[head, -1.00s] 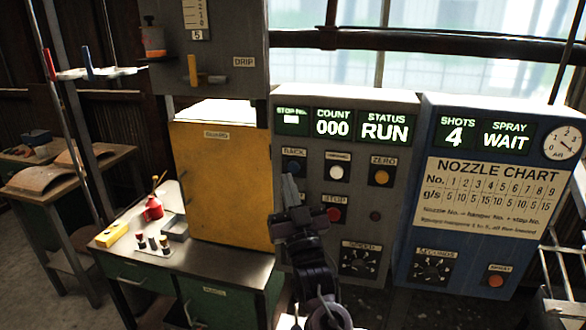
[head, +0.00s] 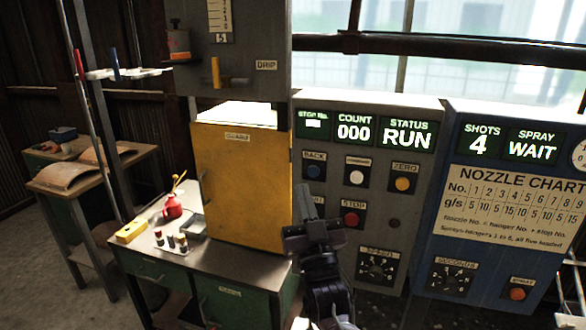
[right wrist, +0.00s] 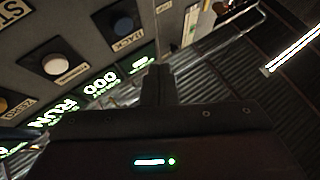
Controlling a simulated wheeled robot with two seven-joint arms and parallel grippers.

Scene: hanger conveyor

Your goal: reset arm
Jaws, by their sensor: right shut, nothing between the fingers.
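My right gripper (head: 305,203) is shut and empty, pointing up in front of the grey control panel (head: 345,250). In the head view it stands left of the red stop button (head: 351,219) and below the blue back button (head: 314,171). I cannot tell whether it touches the panel, but a gap seems to show in the right wrist view, where the shut fingers (right wrist: 157,80) point past the back button (right wrist: 123,24) and the white button (right wrist: 55,64). The panel's displays read count 000 and status RUN. My left gripper is not in view.
A blue spray panel (head: 440,225) with a nozzle chart stands to the right, reading shots 4 and WAIT. A yellow guard door (head: 240,185) stands on a green workbench (head: 190,255) at left. A red oil can (head: 172,207) and a yellow block (head: 131,232) are on the bench.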

